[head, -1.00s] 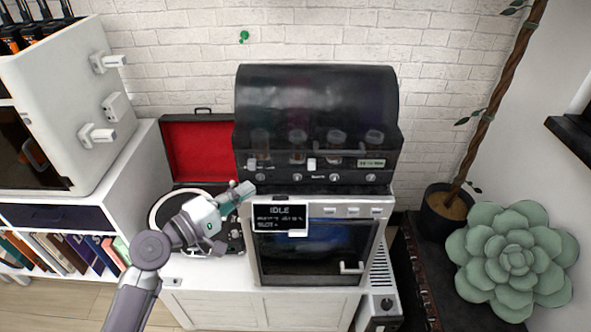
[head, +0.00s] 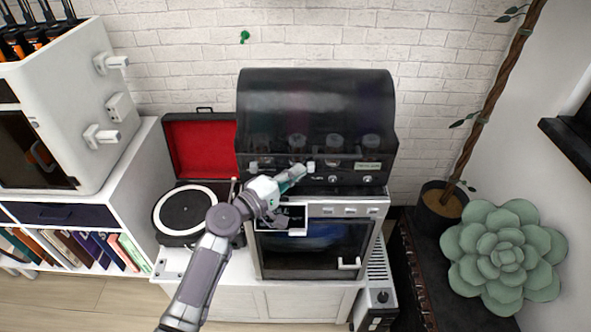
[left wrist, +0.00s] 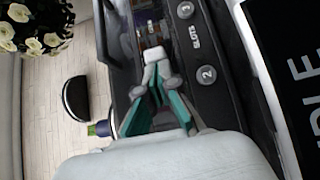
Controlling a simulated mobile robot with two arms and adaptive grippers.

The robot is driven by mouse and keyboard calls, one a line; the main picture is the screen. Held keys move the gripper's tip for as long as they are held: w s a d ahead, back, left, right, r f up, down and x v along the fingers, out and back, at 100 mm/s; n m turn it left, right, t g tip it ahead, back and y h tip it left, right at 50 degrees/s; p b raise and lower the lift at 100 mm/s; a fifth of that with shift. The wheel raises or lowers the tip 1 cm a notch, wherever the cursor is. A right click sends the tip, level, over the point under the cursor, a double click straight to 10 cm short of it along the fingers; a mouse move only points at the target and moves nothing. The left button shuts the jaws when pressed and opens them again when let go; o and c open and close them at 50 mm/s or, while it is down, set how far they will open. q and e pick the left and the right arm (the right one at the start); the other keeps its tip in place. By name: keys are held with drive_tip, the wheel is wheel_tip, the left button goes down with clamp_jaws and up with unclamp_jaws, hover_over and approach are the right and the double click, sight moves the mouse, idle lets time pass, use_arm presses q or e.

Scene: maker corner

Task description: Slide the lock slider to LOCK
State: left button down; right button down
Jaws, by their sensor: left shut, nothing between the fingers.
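My left gripper (head: 297,173) is at the front panel of the black hooded machine (head: 315,100), shut and empty. A small white block (head: 311,167) on the panel is just right of its fingertips; another pale block (head: 254,165) is at the panel's left end. I cannot read which one is marked as the lock slider. In the left wrist view the closed fingertips (left wrist: 157,72) lie close to a white block (left wrist: 153,52); contact is unclear. My right gripper is not in view.
Below is an oven-like unit (head: 312,262) with a white handle; its display (head: 296,212) is partly hidden by my arm. A record player (head: 184,214) stands left, a white cabinet machine (head: 75,110) farther left. A succulent (head: 505,258) is at right.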

sight(313, 171)
use_arm(q)
drive_tip(key=shift+d, duration=1.5)
